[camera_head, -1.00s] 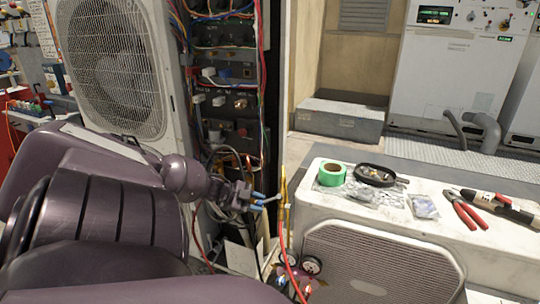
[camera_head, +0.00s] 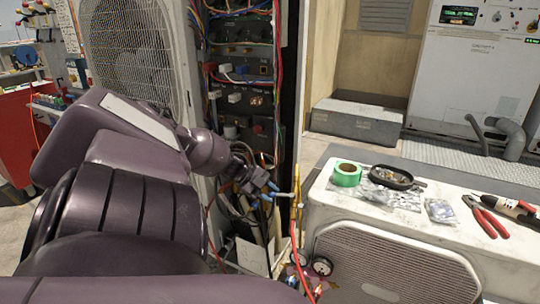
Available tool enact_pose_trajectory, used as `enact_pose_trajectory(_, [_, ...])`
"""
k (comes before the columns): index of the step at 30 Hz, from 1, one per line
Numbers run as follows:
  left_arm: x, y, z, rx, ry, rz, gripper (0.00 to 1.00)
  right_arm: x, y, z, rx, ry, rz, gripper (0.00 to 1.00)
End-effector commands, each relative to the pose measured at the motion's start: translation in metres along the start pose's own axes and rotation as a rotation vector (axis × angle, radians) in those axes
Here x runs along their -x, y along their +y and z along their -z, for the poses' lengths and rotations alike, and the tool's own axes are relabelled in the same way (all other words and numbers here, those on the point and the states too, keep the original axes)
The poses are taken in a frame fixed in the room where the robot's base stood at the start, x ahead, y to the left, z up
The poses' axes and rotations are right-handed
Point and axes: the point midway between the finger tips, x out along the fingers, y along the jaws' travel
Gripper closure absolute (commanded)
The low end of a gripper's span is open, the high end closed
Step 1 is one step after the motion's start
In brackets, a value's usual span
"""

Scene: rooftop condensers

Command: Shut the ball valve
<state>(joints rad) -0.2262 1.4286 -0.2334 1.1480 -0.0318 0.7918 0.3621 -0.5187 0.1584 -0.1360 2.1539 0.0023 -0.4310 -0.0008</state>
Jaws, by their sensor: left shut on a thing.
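The ball valve (camera_head: 296,196) sits on the yellow line in front of the open electrical cabinet. A small pale lever reaches left from it, with blue beside it. My left gripper (camera_head: 268,191) comes in from the left and is shut at the left end of this lever. The fingers are small and dark, so the exact contact is hard to see. A red hose (camera_head: 294,250) hangs below the valve towards round gauges (camera_head: 321,266). My right gripper is not in view.
The wired cabinet (camera_head: 245,75) and a fan unit (camera_head: 132,60) stand behind my left arm.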

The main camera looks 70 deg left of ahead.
Motion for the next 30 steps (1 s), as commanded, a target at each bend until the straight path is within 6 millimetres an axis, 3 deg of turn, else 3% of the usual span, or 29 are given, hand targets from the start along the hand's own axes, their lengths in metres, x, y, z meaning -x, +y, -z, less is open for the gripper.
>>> enact_pose_trajectory(3, [0.000,0.001,-0.001,0.001,-0.003,0.000,1.00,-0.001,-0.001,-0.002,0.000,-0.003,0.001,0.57])
enact_pose_trajectory(4, [0.000,0.000,-0.001,0.001,-0.003,0.000,0.65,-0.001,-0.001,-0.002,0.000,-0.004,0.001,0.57])
enact_pose_trajectory(9, [0.000,0.000,-0.001,0.001,-0.002,0.001,0.42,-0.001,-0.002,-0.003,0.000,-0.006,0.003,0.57])
enact_pose_trajectory(20, [0.006,-0.001,0.001,0.000,0.000,0.003,0.42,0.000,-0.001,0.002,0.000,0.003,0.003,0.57])
enact_pose_trajectory(30, [0.063,-0.003,0.002,-0.002,0.001,0.008,0.42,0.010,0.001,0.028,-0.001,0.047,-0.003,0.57])
